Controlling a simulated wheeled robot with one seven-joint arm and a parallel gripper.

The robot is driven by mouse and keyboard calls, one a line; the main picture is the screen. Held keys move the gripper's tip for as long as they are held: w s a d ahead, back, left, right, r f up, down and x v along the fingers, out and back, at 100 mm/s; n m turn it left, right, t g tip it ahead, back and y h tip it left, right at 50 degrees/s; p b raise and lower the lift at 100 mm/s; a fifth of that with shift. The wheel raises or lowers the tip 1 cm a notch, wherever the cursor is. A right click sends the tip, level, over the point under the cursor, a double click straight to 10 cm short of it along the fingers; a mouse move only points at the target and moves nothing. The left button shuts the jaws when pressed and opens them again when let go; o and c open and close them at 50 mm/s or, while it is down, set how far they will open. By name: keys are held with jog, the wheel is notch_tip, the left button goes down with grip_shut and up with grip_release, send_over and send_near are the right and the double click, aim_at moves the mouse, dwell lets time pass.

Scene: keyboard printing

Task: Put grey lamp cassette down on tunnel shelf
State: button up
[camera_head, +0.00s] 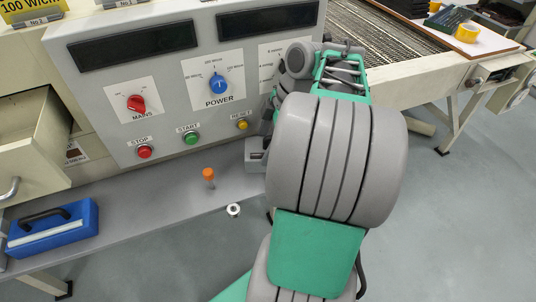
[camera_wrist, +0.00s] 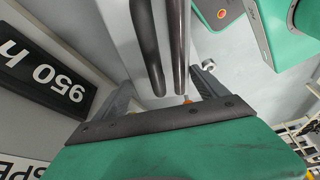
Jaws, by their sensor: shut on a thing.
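My gripper (camera_wrist: 168,92) shows in the wrist view with a grey finger at each side. Two dark rods run down between the fingers; I cannot tell which part of the held thing they are. The gripper is shut on the grey lamp cassette, whose outline is not clear. In the head view my arm hides most of the gripper. A small grey block (camera_head: 256,158) shows left of my arm, above the shelf; I cannot tell whether it is gripper or cassette. The grey shelf (camera_head: 140,222) runs below the control panel (camera_head: 170,112).
On the shelf stand an orange-topped peg (camera_head: 208,176), a white ring-like piece (camera_head: 233,210) near the front edge, and a blue toolbox (camera_head: 55,235) at left. An open drawer (camera_head: 35,150) juts out at left. The shelf's middle is bare. A mesh conveyor (camera_head: 365,35) lies behind right.

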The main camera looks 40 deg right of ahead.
jog(key=shift+w+d+f, duration=0.15)
jog(key=shift+d+f, duration=0.4)
jog(key=shift+f, duration=0.05)
jog(key=shift+d+f+b, duration=0.15)
jog(key=shift+f+b, duration=0.6)
jog(key=shift+f, duration=0.9)
jog(key=o, duration=2)
jog(key=shift+f, duration=0.1)
jog(key=p+v, duration=0.3)
jog(key=v, duration=0.4)
jog(key=shift+d+r, duration=0.1)
jog(key=shift+r, duration=0.2)
